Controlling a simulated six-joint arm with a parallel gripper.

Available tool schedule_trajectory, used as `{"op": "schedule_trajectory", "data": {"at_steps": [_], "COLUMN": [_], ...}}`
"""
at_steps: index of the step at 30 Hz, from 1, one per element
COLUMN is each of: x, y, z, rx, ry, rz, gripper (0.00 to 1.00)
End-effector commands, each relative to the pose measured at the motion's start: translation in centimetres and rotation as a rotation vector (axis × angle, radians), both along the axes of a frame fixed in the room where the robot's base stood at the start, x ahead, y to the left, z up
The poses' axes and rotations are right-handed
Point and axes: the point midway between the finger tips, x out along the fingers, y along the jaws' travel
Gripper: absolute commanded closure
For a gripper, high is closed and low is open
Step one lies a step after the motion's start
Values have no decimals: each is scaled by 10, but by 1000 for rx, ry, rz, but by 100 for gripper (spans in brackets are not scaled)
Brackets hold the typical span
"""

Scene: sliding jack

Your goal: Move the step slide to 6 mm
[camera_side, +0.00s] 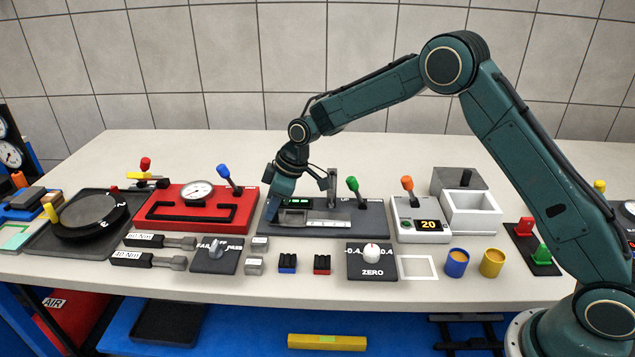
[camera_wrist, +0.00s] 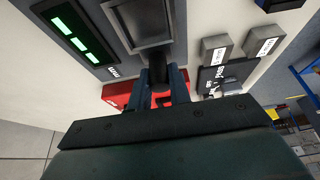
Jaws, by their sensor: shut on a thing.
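The sliding jack's dark grey base panel (camera_side: 365,217) lies in the middle of the table. My gripper (camera_side: 273,212) is at the panel's left end, pointing down. In the wrist view my gripper (camera_wrist: 160,85) is shut on that knob. The arm hides part of the panel.
A red box with a dial (camera_side: 180,212) stands close to the left of my gripper. A green-knobbed lever (camera_side: 353,185) and an upright grey post (camera_side: 332,187) rise behind the slide. Small grey blocks (camera_side: 258,244) lie in front. The table behind is clear.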

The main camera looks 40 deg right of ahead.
Motion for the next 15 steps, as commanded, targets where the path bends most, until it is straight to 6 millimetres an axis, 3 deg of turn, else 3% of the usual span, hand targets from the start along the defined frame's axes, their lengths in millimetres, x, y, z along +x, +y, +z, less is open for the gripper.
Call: {"op": "schedule_trajectory", "data": {"at_steps": [6,15], "x": [-12,-12], "y": [-13,-13], "z": [0,0], "rx": [-2,-1], "ry": [0,-1], "rz": [-5,-5], "gripper": [100,100]}}
